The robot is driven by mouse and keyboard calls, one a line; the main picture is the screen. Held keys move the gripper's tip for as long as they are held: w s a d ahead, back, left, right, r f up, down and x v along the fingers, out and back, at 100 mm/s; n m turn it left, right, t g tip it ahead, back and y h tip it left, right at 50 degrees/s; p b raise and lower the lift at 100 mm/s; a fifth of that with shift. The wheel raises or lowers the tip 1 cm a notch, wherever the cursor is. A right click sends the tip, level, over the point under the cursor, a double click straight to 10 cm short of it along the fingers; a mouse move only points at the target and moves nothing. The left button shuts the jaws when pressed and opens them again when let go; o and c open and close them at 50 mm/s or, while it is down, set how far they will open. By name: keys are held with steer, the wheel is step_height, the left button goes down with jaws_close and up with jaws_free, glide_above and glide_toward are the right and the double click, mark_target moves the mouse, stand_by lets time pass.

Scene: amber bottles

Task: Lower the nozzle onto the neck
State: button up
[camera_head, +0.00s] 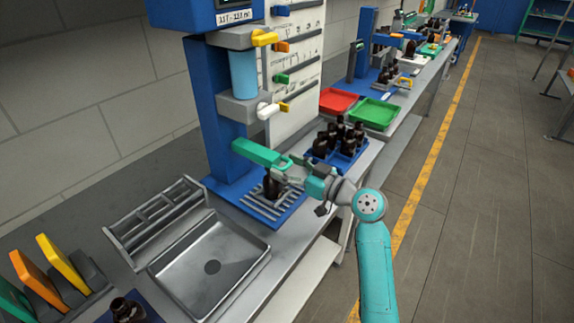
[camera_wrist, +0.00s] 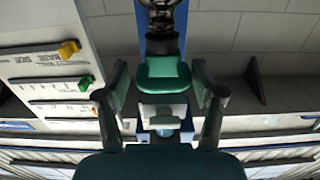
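The teal nozzle arm (camera_head: 258,152) sticks out from the blue filling column, above a dark amber bottle (camera_head: 272,186). The bottle stands upright on the slatted drip tray (camera_head: 254,204). My gripper (camera_head: 288,168) is at the outer end of the nozzle arm. The wrist view, which looks upside down, shows its two fingers (camera_wrist: 160,80) spread either side of the teal block (camera_wrist: 162,74), with a narrow gap visible. The dark bottle (camera_wrist: 160,17) shows beyond the block at the top. Whether the nozzle touches the neck is hidden.
A blue crate of dark bottles (camera_head: 340,148) stands right behind my gripper. A red tray (camera_head: 337,100) and a green tray (camera_head: 374,113) lie farther back.

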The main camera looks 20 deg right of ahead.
steer(key=v, duration=1.2)
stand_by(0.6)
